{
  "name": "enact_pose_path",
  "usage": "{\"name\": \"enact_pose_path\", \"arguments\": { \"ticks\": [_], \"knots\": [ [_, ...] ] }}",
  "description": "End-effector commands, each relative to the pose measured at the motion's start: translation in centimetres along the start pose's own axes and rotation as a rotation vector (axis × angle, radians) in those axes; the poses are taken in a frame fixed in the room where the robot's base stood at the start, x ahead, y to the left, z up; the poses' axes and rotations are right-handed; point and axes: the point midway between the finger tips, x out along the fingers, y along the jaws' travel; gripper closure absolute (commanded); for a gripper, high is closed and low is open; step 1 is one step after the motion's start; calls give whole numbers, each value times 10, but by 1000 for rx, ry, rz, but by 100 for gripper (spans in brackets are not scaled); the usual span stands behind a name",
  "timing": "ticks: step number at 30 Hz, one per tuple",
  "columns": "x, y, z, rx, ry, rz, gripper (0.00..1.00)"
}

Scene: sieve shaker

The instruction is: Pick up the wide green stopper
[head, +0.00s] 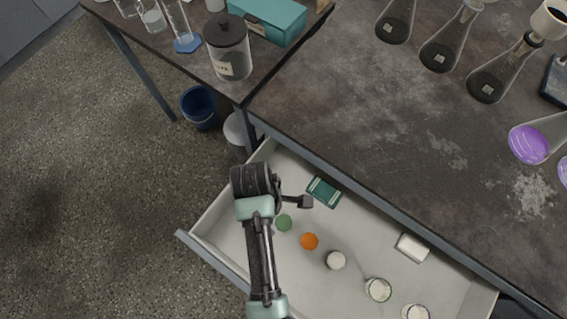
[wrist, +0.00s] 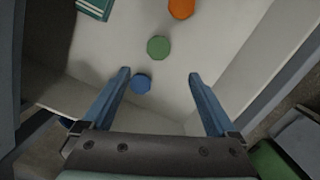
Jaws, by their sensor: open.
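The green stopper (head: 284,222) lies on the floor of the open drawer, just right of my arm in the head view. In the wrist view the green stopper (wrist: 158,47) shows as a round top just beyond my fingertips, roughly centred between them. My gripper (wrist: 159,74) is open and empty, above the drawer. A small blue stopper (wrist: 141,83) shows between the fingers, nearer the left one, and is mostly hidden by my arm in the head view. An orange stopper (head: 309,241) lies right of the green one.
The drawer (head: 212,214) also holds a teal box (head: 324,191), a white-topped item (head: 336,260), jars (head: 378,289) and a white block (head: 413,247). The dark worktop (head: 370,130) overhangs its back. Flasks stand on the worktop. The drawer floor around the green stopper is fairly clear.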

Motion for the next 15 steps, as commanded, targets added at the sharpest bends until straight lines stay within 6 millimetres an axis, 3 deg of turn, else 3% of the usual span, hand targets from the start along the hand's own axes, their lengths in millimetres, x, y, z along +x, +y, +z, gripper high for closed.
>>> {"name": "enact_pose_path", "arguments": {
  "ticks": [1,6,15],
  "knots": [
    [14,-1,0,1,-1,-2,7],
    [44,1,0,4,0,1,7],
    [68,2,2,6,2,5,7]
  ]
}}
